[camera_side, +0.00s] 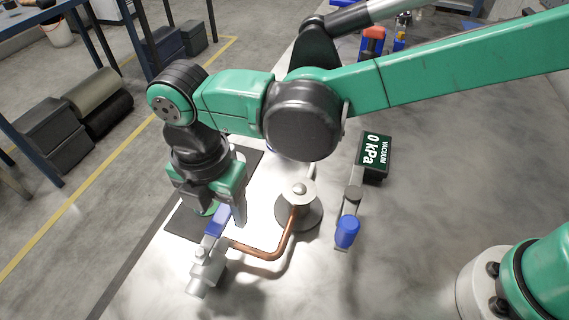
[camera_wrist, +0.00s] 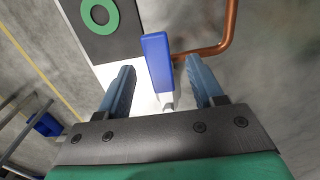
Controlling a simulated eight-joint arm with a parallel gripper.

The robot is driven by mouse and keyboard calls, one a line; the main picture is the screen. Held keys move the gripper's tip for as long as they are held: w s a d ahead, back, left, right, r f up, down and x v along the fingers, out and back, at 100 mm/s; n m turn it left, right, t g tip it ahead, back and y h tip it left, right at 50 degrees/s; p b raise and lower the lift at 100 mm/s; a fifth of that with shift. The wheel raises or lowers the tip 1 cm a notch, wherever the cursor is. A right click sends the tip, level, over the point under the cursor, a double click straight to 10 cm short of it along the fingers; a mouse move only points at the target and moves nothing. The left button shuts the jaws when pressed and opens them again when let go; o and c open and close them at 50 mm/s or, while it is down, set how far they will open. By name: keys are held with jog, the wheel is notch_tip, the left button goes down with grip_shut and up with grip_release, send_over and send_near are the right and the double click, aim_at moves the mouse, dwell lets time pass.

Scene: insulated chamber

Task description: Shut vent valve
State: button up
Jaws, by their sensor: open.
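A grey metal valve (camera_side: 205,272) sits at the end of a bent copper pipe (camera_side: 284,243) near the bench edge. Its blue lever handle (camera_side: 216,222) also shows in the wrist view (camera_wrist: 158,62), where it lies crosswise to the copper pipe (camera_wrist: 212,48). My gripper (camera_wrist: 160,68) is open, with one finger on each side of the blue handle. Clear gaps show between the handle and both fingers. In the side view my gripper (camera_side: 224,212) is over the handle and partly hides its far end. The valve body is mostly out of sight in the wrist view.
The copper pipe joins a round grey fitting (camera_side: 299,208). To its right stands a display (camera_side: 374,155) reading "VACUUM 0 kPa", with a blue-capped part (camera_side: 347,232) in front. A dark mat (camera_side: 185,222) with a green ring (camera_wrist: 99,14) lies beside the gripper.

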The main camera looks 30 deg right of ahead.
grip_shut()
dwell(1.4)
